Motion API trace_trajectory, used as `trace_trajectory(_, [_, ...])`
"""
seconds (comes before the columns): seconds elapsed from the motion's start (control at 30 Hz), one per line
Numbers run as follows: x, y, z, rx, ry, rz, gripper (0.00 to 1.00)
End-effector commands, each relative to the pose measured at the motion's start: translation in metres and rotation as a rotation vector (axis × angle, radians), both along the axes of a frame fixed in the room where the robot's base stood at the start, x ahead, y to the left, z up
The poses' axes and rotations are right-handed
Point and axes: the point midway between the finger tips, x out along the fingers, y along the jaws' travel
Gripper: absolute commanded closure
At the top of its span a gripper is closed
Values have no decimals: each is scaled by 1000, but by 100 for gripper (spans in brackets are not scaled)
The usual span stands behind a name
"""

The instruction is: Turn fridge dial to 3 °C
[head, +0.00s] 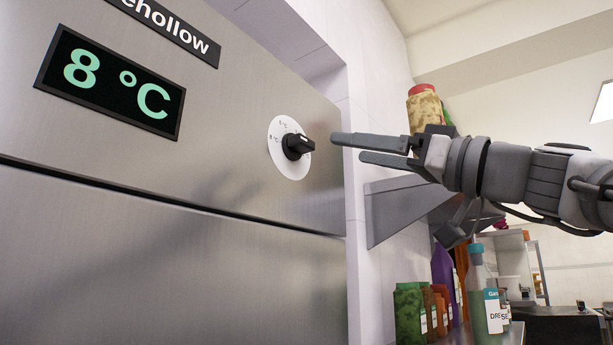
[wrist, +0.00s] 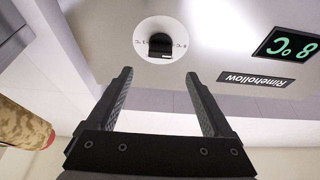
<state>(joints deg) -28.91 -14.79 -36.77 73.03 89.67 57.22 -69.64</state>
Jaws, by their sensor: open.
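The fridge (head: 180,245) has a brushed steel front. Its black display (head: 112,84) reads 8 °C in green. The black dial knob (head: 297,146) sits on a round white plate (head: 287,168) with small temperature marks. My gripper (head: 336,146) is open and empty, its fingers pointing at the knob from the right, apart from it. In the wrist view, which is upside down, the knob (wrist: 161,46) lies beyond and between the two open fingertips (wrist: 159,75). The display (wrist: 288,45) shows at the right there. The dial's small marks are too small to read surely.
A red-lidded jar (head: 424,108) stands on a steel wall shelf (head: 395,212) behind my gripper. Below, several bottles and packets, including a dressing bottle (head: 485,290), stand on a lower surface. The space between fingertips and knob is clear.

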Motion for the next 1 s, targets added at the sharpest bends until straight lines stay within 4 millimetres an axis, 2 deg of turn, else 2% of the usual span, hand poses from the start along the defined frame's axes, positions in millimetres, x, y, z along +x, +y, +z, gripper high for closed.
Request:
trace_trajectory(0.03, [7, 11, 8, -3, 2, 3, 15])
trace_trajectory(0.2, [28, 37, 22, -1, 2, 3, 15])
trace_trajectory(0.4, [47, 62, 34, -2, 2, 2, 15])
trace_trajectory(0.6, [56, 73, 39, 0, 1, 1, 15])
trace_trajectory(0.9, [58, 74, 38, 0, 1, 1, 15])
trace_trajectory(1.0, [57, 74, 38, 0, 1, 1, 31])
